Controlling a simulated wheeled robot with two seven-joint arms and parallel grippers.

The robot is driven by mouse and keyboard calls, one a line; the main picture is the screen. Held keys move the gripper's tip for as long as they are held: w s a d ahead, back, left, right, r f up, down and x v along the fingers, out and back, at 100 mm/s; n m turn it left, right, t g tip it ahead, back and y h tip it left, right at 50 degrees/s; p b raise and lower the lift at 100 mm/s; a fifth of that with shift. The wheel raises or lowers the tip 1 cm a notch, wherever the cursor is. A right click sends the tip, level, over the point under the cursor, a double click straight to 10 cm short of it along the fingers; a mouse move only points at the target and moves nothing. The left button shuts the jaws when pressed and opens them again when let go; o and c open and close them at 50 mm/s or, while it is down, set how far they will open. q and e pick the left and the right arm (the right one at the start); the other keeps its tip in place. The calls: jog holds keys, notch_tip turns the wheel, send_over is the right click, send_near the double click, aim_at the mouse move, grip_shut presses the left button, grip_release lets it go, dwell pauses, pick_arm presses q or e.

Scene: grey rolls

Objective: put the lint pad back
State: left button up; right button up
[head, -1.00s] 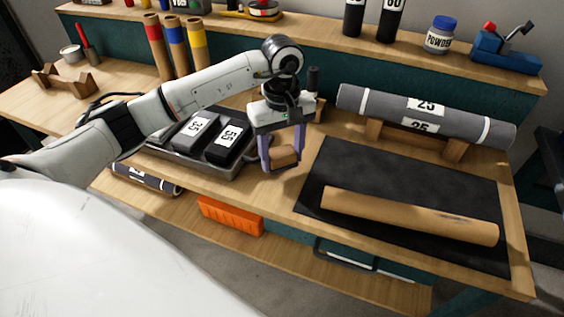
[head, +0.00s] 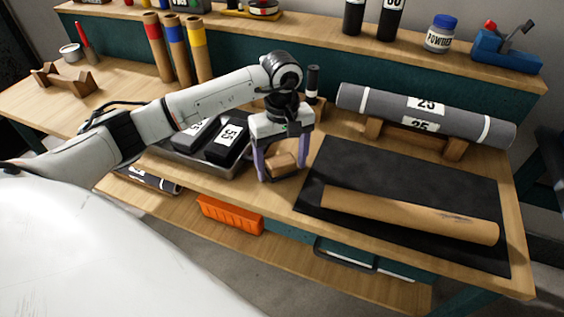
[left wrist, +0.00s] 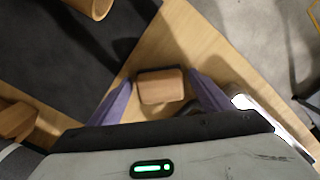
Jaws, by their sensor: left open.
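The lint pad, which I take to be the small wooden-backed block with a dark underside (head: 283,164), sits on the bench top just left of the black mat (head: 345,165). It also shows in the left wrist view (left wrist: 160,87). My left gripper (head: 285,172) points down over it, with its two purple fingers on either side of the pad. The fingers are open, with a small gap at each side of the pad in the left wrist view (left wrist: 160,92). My right gripper is not in view.
A tray (head: 212,166) with black weights lies close left of the gripper. A brown cardboard-like roll (head: 410,215) lies on the mat. A grey roll (head: 375,104) rests on wooden cradles behind it. Colour-banded tubes (head: 177,50) stand at the back.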

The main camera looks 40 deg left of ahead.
aim_at(282, 161)
pick_arm(q)
notch_tip(282, 161, up, 12)
jog(key=shift+r+b, duration=0.2)
jog(key=shift+b, duration=0.2)
